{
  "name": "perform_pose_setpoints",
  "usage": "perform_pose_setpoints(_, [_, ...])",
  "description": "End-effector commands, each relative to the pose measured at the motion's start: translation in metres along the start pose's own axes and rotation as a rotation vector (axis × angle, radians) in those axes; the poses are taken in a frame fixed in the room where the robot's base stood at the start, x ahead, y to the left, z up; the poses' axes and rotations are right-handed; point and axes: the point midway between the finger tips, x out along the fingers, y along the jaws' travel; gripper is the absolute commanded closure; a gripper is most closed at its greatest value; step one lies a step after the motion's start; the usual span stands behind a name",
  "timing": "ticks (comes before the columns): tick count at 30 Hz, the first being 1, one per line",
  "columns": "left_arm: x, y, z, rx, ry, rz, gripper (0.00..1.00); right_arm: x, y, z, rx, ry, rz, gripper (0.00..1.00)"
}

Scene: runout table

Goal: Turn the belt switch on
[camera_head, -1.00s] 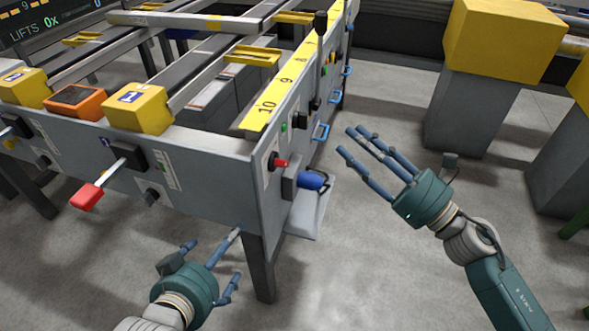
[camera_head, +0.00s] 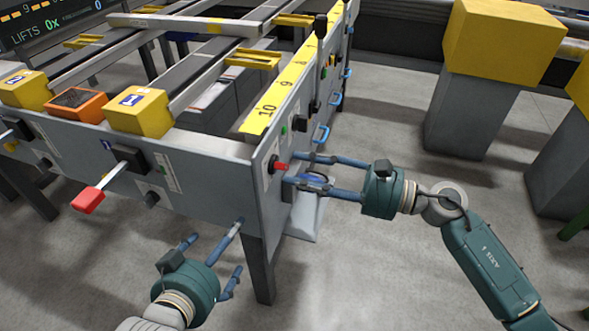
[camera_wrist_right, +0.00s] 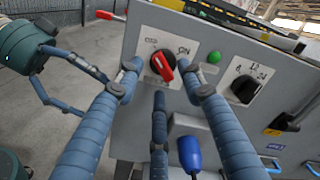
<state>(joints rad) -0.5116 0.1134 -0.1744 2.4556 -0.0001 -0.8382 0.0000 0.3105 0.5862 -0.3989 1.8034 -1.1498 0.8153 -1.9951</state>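The belt switch is a red rotary knob (camera_head: 281,167) on the end panel of the runout table. In the right wrist view the red knob (camera_wrist_right: 162,66) sits on a white plate, with ON printed at its upper right. The knob is tilted, its upper end leaning left. My right gripper (camera_head: 297,169) is open, its fingers pointing at the panel. In the wrist view its fingertips (camera_wrist_right: 161,80) are spread around the knob, left, right and below, with gaps showing; contact cannot be confirmed. My left gripper (camera_head: 222,248) is open and empty, low before the table corner.
A green button (camera_wrist_right: 213,57) and a black rotary knob (camera_wrist_right: 245,89) are right of the switch. A blue plug (camera_wrist_right: 189,154) protrudes just below. A red-tipped lever (camera_head: 90,199) sticks out of the front panel. A yellow-topped pillar (camera_head: 500,45) stands right; open floor lies between.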

Motion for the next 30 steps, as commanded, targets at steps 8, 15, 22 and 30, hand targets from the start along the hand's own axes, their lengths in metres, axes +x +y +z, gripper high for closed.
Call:
perform_pose_setpoints(8, [-0.001, -0.001, 0.007, 0.000, -0.028, -0.001, 0.03, 0.020, 0.000, 0.000, 0.001, 0.000, -0.001, 0.61])
perform_pose_setpoints(15, [-0.001, -0.001, 0.007, 0.000, -0.029, -0.001, 0.03, 0.020, 0.000, 0.000, 0.001, 0.001, -0.001, 0.63])
perform_pose_setpoints(22, [-0.001, -0.001, 0.007, 0.000, -0.030, -0.002, 0.03, 0.019, 0.000, 0.000, 0.001, 0.001, -0.001, 1.00])
perform_pose_setpoints(30, [-0.001, -0.001, 0.008, 0.000, -0.033, -0.002, 0.03, 0.019, 0.000, 0.000, 0.020, 0.001, -0.001, 1.00])
